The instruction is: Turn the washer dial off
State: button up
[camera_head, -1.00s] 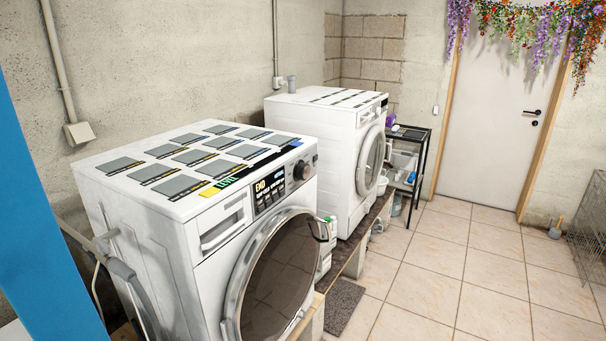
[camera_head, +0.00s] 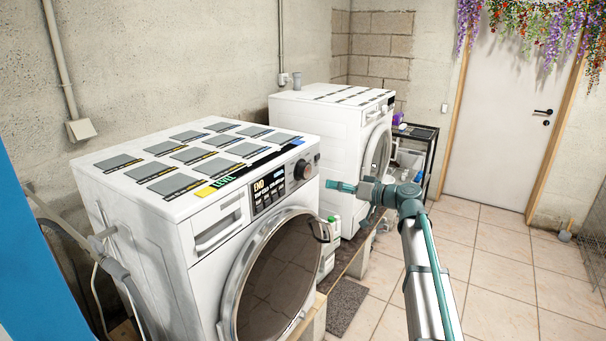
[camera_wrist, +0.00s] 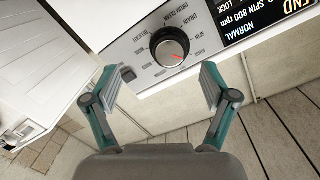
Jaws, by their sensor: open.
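The front washer (camera_head: 150,240) is white, with a round dark door and a black display beside its dial. Its dial (camera_head: 303,169) is a dark knob with a silver face at the right end of the panel. In the wrist view the dial (camera_wrist: 169,47) shows a red mark toward its lower right, with printed labels around it, SPIN and DRAIN among them. My gripper (camera_wrist: 160,78) is open and empty, facing the panel, its fingers spread to either side below the dial and not touching it. In the head view my gripper (camera_head: 338,186) is just right of the dial.
A second white machine (camera_head: 318,135) stands behind the front washer. A black shelf rack (camera_head: 428,140) is beyond it, near the white door (camera_head: 505,110). The tiled floor (camera_head: 490,260) in front is mostly clear. A dark mat (camera_head: 347,303) lies by the plinth.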

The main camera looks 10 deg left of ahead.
aim_at(308, 173)
jog(key=shift+n+y, duration=0.6)
jog(key=shift+n, duration=0.3)
jog(key=p+x, duration=0.1)
jog(key=x, duration=0.2)
jog(key=r+p+x, duration=0.1)
jog(key=x, duration=0.3)
jog(key=r+p+x, duration=0.1)
jog(key=x, duration=0.3)
jog(key=shift+w+p, duration=0.25)
jog(key=shift+p, duration=0.15)
jog(key=c, duration=1.2)
jog(key=shift+o, duration=0.2)
jog(key=shift+f, duration=0.1)
